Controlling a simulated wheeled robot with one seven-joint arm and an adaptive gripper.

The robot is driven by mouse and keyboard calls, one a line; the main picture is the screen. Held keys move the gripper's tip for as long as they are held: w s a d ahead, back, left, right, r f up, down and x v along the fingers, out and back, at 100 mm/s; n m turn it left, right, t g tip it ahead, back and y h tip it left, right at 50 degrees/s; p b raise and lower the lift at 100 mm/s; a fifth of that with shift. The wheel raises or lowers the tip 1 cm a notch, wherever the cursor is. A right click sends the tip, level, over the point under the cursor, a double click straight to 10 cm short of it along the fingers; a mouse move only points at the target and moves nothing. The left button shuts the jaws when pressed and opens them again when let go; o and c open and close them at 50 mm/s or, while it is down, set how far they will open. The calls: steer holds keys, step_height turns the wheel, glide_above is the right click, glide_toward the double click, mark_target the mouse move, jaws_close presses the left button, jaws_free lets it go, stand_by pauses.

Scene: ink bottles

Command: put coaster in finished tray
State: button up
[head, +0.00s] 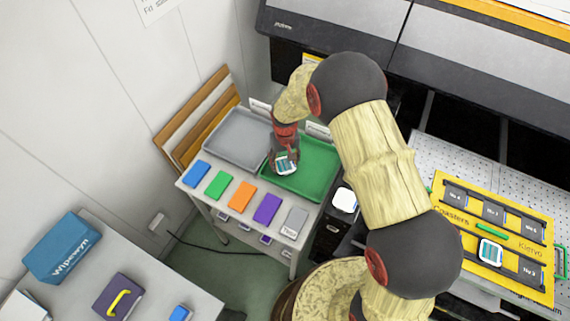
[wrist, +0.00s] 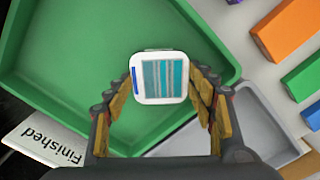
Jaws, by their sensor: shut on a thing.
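My gripper (head: 284,154) is shut on a white square coaster with teal stripes (head: 286,166). In the wrist view the coaster (wrist: 164,78) sits between the two fingers of my gripper (wrist: 160,88), over the green tray (wrist: 68,50). A label reading "Finished" (wrist: 45,143) stands beside that tray's edge. In the head view the green tray (head: 318,174) is on the right of the small table, and the coaster is at its left part. The coaster appears held above the tray floor; the exact height is hard to tell.
A grey tray (head: 232,141) lies left of the green one. Coloured blocks, including an orange one (head: 241,196), line the table's front. A yellow fixture (head: 463,192) at right holds another striped coaster (head: 490,251). A large machine (head: 440,60) stands behind.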

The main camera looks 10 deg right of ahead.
steer(key=shift+f, duration=0.45)
steer(key=shift+f, duration=0.15)
steer(key=o, duration=1.3)
